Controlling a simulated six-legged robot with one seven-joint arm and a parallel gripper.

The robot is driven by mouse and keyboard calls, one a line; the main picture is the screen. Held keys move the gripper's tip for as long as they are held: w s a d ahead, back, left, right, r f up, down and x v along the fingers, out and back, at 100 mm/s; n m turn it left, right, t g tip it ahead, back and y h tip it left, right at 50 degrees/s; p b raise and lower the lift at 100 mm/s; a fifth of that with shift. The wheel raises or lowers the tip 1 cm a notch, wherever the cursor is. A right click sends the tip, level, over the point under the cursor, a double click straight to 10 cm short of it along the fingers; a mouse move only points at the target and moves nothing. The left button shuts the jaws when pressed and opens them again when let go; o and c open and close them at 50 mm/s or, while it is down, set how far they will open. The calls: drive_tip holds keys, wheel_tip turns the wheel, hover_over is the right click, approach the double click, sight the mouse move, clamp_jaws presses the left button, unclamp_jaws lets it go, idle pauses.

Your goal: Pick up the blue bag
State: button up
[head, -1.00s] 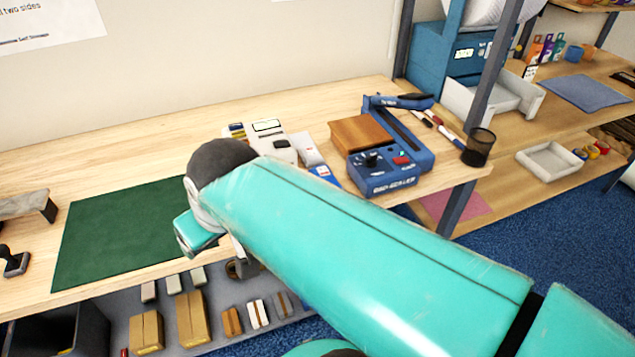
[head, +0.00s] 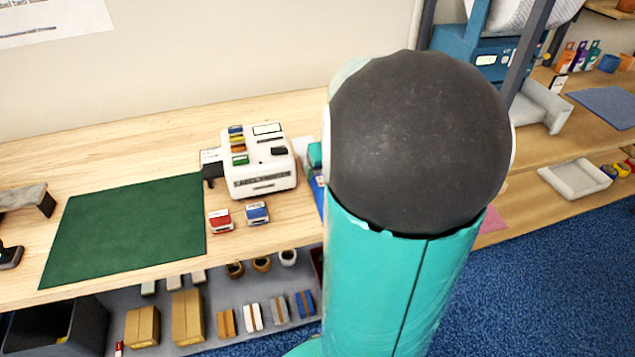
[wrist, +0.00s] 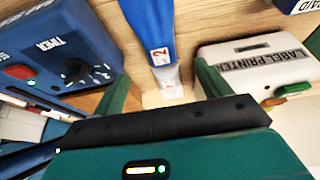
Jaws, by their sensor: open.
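The blue bag (wrist: 148,30) lies on the wooden table in the wrist view, a long blue strip with a white label marked with a red 2 and a pale end. In the head view only a sliver of the blue bag (head: 319,192) shows beside my arm, which hides the rest. My gripper (wrist: 160,78) is open in the wrist view, its two green fingers apart, with the bag's pale end showing between them. I cannot tell whether the fingers touch it.
The white label printer (head: 260,172) stands left of the bag in the head view. Red and blue stamps (head: 238,218) lie before the printer. The green mat (head: 130,230) is clear.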

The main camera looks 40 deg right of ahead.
drive_tip(key=x, duration=0.4)
drive_tip(key=shift+w+a, duration=0.1)
drive_tip(key=shift+a, duration=0.05)
drive_tip(key=x, duration=0.5)
drive_tip(key=shift+w+d, duration=0.1)
drive_tip(key=shift+d, duration=0.2)
drive_tip(key=shift+c, duration=0.5)
drive_tip(key=c, duration=1)
